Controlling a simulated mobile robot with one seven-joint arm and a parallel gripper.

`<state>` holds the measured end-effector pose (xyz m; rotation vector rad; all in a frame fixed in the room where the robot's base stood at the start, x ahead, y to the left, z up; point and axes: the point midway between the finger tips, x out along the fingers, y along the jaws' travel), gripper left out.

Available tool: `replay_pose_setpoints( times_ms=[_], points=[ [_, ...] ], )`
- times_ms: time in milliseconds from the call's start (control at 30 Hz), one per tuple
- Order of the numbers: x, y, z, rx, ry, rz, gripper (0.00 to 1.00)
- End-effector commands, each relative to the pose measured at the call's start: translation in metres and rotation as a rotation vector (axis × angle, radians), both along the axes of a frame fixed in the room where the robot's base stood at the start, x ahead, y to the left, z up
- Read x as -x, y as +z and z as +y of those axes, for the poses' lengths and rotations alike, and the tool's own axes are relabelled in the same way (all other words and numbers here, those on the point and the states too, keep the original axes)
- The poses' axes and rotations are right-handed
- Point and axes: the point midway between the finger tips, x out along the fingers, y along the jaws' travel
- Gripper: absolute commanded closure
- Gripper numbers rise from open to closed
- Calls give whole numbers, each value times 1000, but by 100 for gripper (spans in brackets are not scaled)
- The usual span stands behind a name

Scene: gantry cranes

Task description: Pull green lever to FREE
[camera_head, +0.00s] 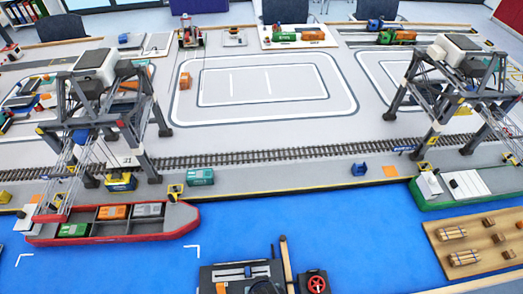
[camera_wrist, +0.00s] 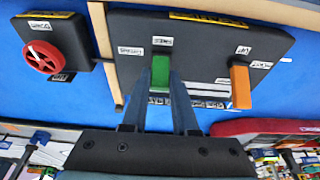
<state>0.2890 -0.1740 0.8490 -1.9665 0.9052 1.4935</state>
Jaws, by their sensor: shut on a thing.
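The green lever (camera_wrist: 161,76) stands on a black control panel (camera_wrist: 205,52) in the wrist view. My gripper (camera_wrist: 162,86) is shut on it, with one finger along each side. White labels sit above and to the left of the lever, too small and upside down to read surely. In the head view the same panel (camera_head: 215,275) shows at the bottom edge. I cannot make out the green lever there.
An orange lever (camera_wrist: 240,86) stands on the same panel, right of my gripper in the wrist view. A red wheel (camera_wrist: 43,57) sits on a separate black box, beyond a wooden strip (camera_wrist: 101,30). A red ship (camera_head: 110,236) and crane models lie beyond the panel.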

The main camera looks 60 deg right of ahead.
Motion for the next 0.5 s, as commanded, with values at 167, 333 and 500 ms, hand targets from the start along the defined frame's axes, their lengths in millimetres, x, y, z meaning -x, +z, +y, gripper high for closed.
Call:
replay_pose_setpoints(
  times_ms=[167, 333, 500],
  points=[
    [7, -4, 8, 128, 3, -109, 100],
    [11, -8, 13, 239, -1, -206, 100],
    [14, -10, 16, 324, -3, -280, 100]
  ],
)
